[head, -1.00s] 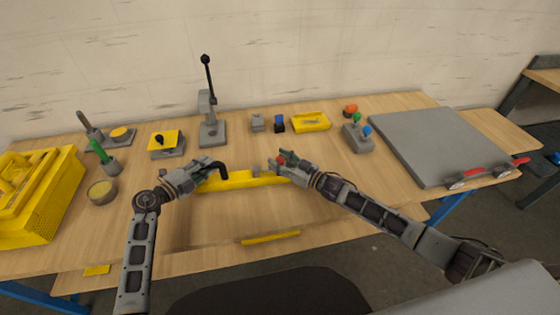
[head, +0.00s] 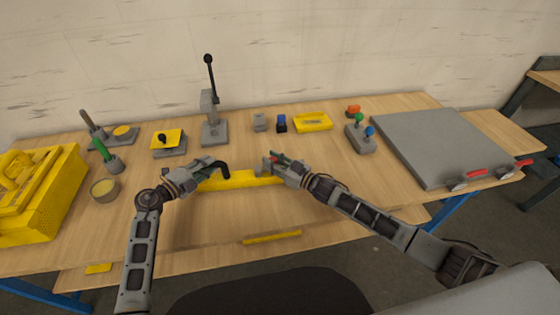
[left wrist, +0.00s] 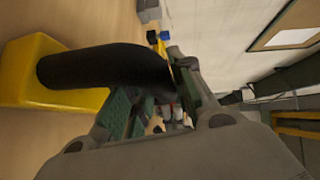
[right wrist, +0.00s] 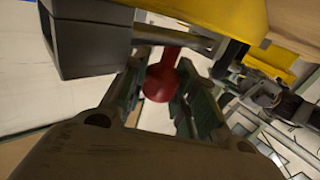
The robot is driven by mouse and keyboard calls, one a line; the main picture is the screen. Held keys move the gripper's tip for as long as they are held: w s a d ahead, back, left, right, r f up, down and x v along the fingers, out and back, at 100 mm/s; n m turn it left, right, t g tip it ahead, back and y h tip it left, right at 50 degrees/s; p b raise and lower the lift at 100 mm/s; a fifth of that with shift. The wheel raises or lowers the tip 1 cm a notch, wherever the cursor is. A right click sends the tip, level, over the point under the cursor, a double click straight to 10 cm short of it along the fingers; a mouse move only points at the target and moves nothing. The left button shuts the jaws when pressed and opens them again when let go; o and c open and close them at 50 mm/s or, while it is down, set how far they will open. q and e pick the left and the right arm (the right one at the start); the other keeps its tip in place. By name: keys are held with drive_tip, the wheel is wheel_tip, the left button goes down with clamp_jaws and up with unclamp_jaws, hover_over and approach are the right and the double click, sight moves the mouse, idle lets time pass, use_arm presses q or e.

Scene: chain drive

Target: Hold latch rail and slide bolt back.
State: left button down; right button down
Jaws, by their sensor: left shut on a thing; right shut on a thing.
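The yellow latch rail (head: 245,180) lies along the front of the bench. A bent black handle (head: 222,166) rises from its left end. My left gripper (head: 214,170) is shut on this handle; the left wrist view shows the black handle (left wrist: 105,66) running from the yellow rail (left wrist: 40,88) into the jaws. My right gripper (head: 277,162) is just right of a grey block (head: 264,166) on the rail. In the right wrist view, the red knob (right wrist: 160,82) of the bolt sits between the fingers (right wrist: 160,95), beside the grey block (right wrist: 82,40). Finger contact is partly hidden.
A yellow crate (head: 40,205) stands at the left. A lever press (head: 214,130), yellow tray (head: 313,122) and joystick box (head: 361,138) stand behind the rail. A grey panel (head: 440,145) lies at the right. A yellow strip (head: 272,238) is at the front edge.

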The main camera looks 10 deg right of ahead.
use_arm(q)
drive_tip(key=shift+d, duration=0.1)
use_arm(e)
drive_tip(key=shift+a, duration=0.85)
drive_tip(key=c, duration=1.1)
unclamp_jaws()
drive_tip(key=shift+d, duration=0.15)
drive_tip(key=shift+v, duration=1.05)
drive_tip(key=v, duration=0.9)
drive_tip(key=shift+s, duration=0.35)
drive_tip(key=shift+d, duration=0.2)
